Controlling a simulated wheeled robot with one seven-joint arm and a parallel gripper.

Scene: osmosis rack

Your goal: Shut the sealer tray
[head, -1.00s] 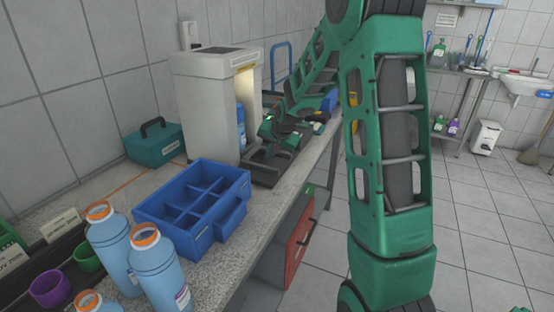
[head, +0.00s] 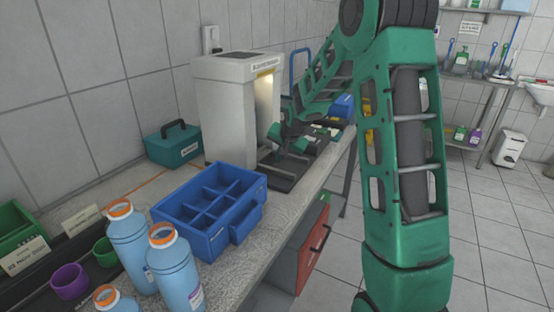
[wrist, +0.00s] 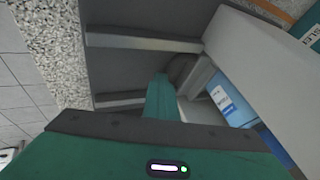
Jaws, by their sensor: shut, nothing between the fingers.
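The sealer (head: 222,110) is a pale box-shaped machine on the bench with a lit opening on its right side. Its dark grey tray (head: 281,184) sticks out of that opening over the bench. In the wrist view the tray (wrist: 125,68) shows raised bars, and a blue bottle with a white label (wrist: 228,101) stands by the sealer's wall. My green gripper (head: 287,143) is shut and empty, low over the tray. In the wrist view its finger (wrist: 161,92) reaches over the tray towards the opening. I cannot tell whether it touches.
A blue divided crate (head: 207,240) stands in front of the sealer, with blue bottles (head: 175,268) with orange rings nearer. A teal box (head: 173,146) is behind. Other items lie on the bench beyond my gripper. Open floor lies right of the bench.

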